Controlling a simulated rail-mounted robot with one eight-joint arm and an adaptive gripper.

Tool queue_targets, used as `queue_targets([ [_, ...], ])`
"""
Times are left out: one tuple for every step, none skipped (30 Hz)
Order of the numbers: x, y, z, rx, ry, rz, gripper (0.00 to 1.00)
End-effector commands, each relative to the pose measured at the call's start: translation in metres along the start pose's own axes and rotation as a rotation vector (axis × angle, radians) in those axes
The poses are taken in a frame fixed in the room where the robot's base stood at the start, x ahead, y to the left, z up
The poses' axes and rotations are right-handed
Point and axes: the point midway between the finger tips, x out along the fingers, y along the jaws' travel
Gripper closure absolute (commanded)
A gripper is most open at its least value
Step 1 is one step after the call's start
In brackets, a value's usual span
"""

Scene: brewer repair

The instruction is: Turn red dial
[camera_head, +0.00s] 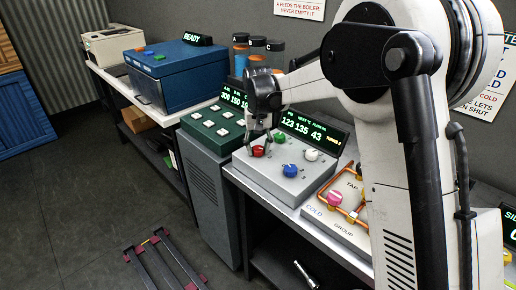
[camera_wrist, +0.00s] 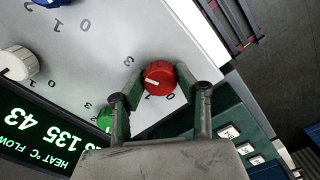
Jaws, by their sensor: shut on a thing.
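The red dial (camera_head: 258,151) sits on the grey control panel (camera_head: 262,172), near its left side in the head view. The red dial (camera_wrist: 159,78) also shows in the wrist view, with a white pointer mark on its face and printed numbers around it. My gripper (camera_head: 258,148) reaches down over the panel from above. In the wrist view, my gripper's fingers (camera_wrist: 158,80) stand on either side of the red dial and are shut on it. The panel's display (camera_head: 312,131) reads 123, 135 and 43.
A blue dial (camera_head: 290,170), a white dial (camera_head: 312,155) and a green dial (camera_wrist: 105,118) are on the same panel. A green button box (camera_head: 213,124) stands to the left. Orange pipes with a pink knob (camera_head: 335,198) are at the right.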

Motion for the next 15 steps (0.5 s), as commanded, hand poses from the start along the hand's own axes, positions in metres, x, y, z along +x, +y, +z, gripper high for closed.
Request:
queue_targets([
  [-0.0004, 0.0000, -0.0002, 0.001, 0.000, 0.000, 0.65],
  [-0.0004, 0.0000, -0.0002, 0.000, 0.000, 0.000, 0.60],
  [-0.0003, 0.0000, -0.0002, 0.000, 0.000, 0.000, 0.55],
  [-0.0003, 0.0000, -0.0002, 0.000, 0.000, 0.000, 0.51],
  [-0.0003, 0.0000, -0.0001, 0.000, 0.000, 0.000, 0.50],
  [-0.0003, 0.0000, -0.0001, 0.000, 0.000, 0.000, 0.50],
  [-0.0002, 0.0000, -0.0001, 0.000, 0.000, 0.000, 0.50],
  [-0.0002, 0.0000, -0.0001, 0.000, 0.000, 0.000, 0.50],
  [-0.0002, 0.0000, -0.0001, 0.000, 0.000, 0.000, 0.50],
  [-0.0002, 0.0000, -0.0001, 0.000, 0.000, 0.000, 0.50],
  [-0.0002, 0.0000, -0.0001, 0.000, 0.000, 0.000, 0.50],
  [-0.0007, 0.0000, 0.0000, 0.000, 0.000, 0.000, 0.50],
  [-0.0016, 0.0000, 0.0000, 0.000, 0.000, 0.000, 0.50],
  [-0.0030, 0.0000, 0.0000, 0.000, 0.000, 0.000, 0.50],
  [-0.0057, 0.0000, 0.0001, 0.000, 0.000, 0.000, 0.50],
])
